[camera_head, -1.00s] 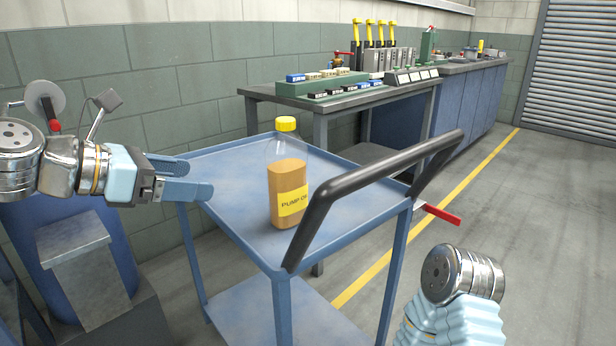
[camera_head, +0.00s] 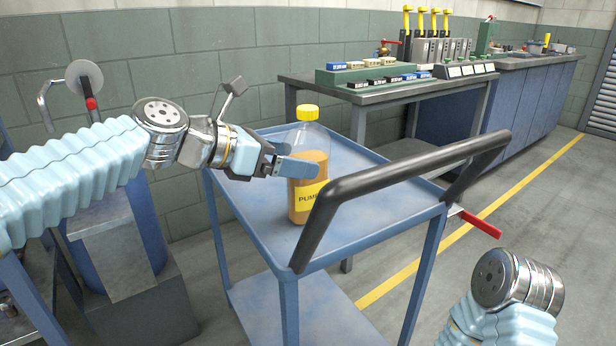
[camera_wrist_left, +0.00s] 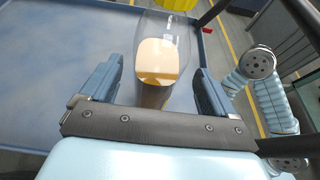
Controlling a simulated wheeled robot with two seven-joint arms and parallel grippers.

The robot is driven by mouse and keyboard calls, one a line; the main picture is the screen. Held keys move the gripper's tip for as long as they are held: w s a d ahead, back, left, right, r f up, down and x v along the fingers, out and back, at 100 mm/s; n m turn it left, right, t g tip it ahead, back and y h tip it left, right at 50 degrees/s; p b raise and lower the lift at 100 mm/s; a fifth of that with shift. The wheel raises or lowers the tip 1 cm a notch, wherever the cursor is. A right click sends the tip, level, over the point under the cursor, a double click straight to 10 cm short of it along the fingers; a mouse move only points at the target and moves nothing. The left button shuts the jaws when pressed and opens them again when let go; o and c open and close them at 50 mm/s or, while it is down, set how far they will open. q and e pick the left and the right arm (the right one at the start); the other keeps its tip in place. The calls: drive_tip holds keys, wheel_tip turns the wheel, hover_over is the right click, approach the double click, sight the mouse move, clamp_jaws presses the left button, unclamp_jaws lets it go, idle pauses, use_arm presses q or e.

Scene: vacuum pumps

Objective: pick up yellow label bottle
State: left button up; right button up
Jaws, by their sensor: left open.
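The yellow label bottle (camera_head: 309,172) stands upright on the blue cart. It has a yellow cap, a clear upper part, amber liquid and a yellow label reading "PUMP". My left gripper (camera_head: 292,160) is at the bottle's upper body, with one finger showing in front of it. In the left wrist view the bottle (camera_wrist_left: 162,50) lies between and just beyond the two open fingers (camera_wrist_left: 155,88), with gaps on both sides. My right arm shows at the lower right, but its gripper is out of view.
The cart's blue top (camera_head: 258,213) is otherwise clear. Its black handle (camera_head: 400,178) rises at the near right side of the bottle.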

use_arm(q)
drive_tip(key=x, duration=0.4)
drive_tip(key=shift+w+f, duration=0.2)
drive_tip(key=shift+f, duration=0.05)
drive_tip(key=c, duration=1.4)
